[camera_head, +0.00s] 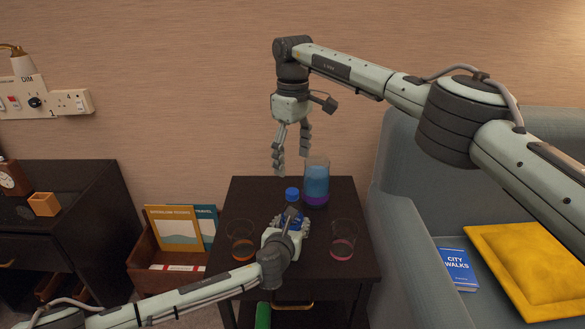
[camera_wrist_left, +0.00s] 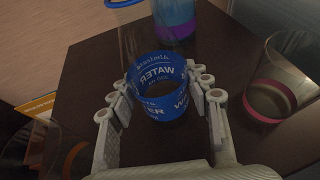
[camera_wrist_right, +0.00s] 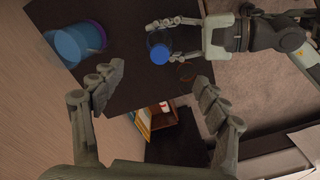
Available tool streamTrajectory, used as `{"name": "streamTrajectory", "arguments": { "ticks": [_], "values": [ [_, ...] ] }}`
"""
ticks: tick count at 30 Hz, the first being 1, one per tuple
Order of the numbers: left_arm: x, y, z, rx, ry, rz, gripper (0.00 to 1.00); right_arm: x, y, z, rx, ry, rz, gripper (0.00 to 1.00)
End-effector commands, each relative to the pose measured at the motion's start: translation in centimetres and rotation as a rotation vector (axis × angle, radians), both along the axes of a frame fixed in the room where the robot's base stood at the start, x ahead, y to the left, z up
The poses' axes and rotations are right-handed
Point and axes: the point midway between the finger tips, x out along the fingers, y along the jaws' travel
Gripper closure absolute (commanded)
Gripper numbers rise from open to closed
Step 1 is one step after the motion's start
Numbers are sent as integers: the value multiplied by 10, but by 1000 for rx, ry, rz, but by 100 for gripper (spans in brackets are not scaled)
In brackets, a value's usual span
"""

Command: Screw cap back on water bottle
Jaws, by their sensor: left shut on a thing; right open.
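The clear water bottle with a blue printed label (camera_wrist_left: 160,90) stands on the dark small table (camera_head: 240,195). My left gripper (camera_head: 294,218) is shut around its label, with a finger on each side in the left wrist view. The blue cap (camera_head: 292,193) shows at the bottle's top; it also shows from above in the right wrist view (camera_wrist_right: 159,54). I cannot tell whether it is screwed tight. My right gripper (camera_head: 291,160) is open and empty, pointing down above the cap and apart from it.
A tall vessel with blue and purple contents (camera_head: 316,182) stands close behind the bottle, to the right. A glass with orange liquid (camera_head: 240,243) is at left, one with pink liquid (camera_head: 343,243) at right. A grey armchair (camera_head: 400,190) borders the table's right side.

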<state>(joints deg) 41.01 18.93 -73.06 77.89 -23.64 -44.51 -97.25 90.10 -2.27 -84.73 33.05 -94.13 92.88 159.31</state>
Motion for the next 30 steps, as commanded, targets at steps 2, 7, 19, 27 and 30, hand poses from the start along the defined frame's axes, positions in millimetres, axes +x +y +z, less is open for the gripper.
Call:
{"name": "streamTrajectory", "arguments": {
  "ticks": [2, 7, 19, 27, 30],
  "values": [
    [0, 0, -1, 0, 1, 0, 100, 1, 0, 20, -1, -4, -1, 26],
    [0, 0, -1, 0, 1, 0, 100, 1, 0, 55, 0, -4, -1, 26],
    [0, 0, -1, 0, 1, 0, 100, 0, 0, 86, 0, 0, 0, 26],
    [0, 0, 0, 0, 1, 0, 42, 0, 0, 85, 0, 0, 0, 26],
    [0, 0, 0, 0, 1, 0, 29, 0, 0, 85, -1, -1, 0, 26]
  ]
}}
